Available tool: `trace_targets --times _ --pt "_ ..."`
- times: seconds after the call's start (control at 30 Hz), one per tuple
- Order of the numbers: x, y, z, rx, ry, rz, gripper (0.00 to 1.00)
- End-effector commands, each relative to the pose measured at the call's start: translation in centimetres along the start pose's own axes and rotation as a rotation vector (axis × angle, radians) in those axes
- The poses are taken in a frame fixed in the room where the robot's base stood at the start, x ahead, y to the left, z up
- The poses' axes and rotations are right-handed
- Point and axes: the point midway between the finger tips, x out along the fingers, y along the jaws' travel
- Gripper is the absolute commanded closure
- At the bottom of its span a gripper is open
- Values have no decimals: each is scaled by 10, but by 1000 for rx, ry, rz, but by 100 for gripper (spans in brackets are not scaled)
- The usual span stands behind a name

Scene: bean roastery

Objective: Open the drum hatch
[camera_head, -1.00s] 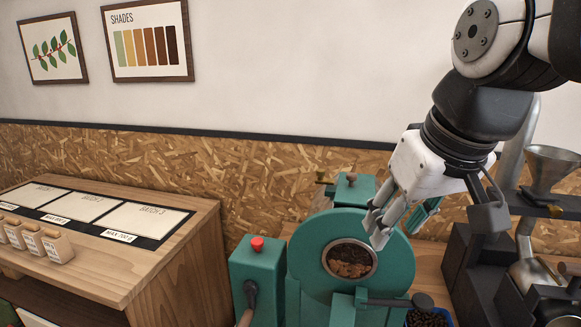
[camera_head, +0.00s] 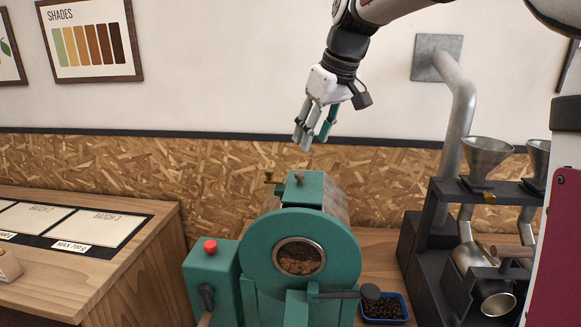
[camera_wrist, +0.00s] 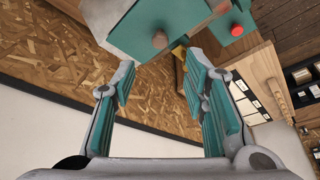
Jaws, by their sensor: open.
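The teal roaster drum (camera_head: 258,248) faces me, with a round window (camera_head: 299,257) showing brown beans. On top of it sits a teal hatch (camera_head: 296,192) with a small copper-brown knob (camera_head: 299,177); it looks shut. My gripper (camera_head: 311,143) is open and empty. It hangs apart from the hatch, above it in the head view, fingers pointing down. In the wrist view the teal hatch (camera_wrist: 185,22) and its round knob (camera_wrist: 160,39) show beyond the open fingertips (camera_wrist: 158,74), touching neither.
A control box (camera_head: 211,270) with a red button stands left of the drum. A blue tray (camera_head: 384,319) of dark beans is at the right front. A dark rack with metal funnels (camera_head: 487,155) stands further right.

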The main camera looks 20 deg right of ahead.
Motion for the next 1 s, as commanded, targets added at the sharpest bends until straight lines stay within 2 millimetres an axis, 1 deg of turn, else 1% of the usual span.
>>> trace_targets --times 0.1,0.3,0.5,0.7,0.97,1.0 --pt "24 -1 1 0 -4 -3 59" --pt "62 -1 1 1 -3 -2 59" --pt "89 -1 0 0 -1 0 59" --pt "100 0 0 1 0 1 59" --pt "100 0 0 1 1 1 59" --pt "100 0 0 1 1 1 68"
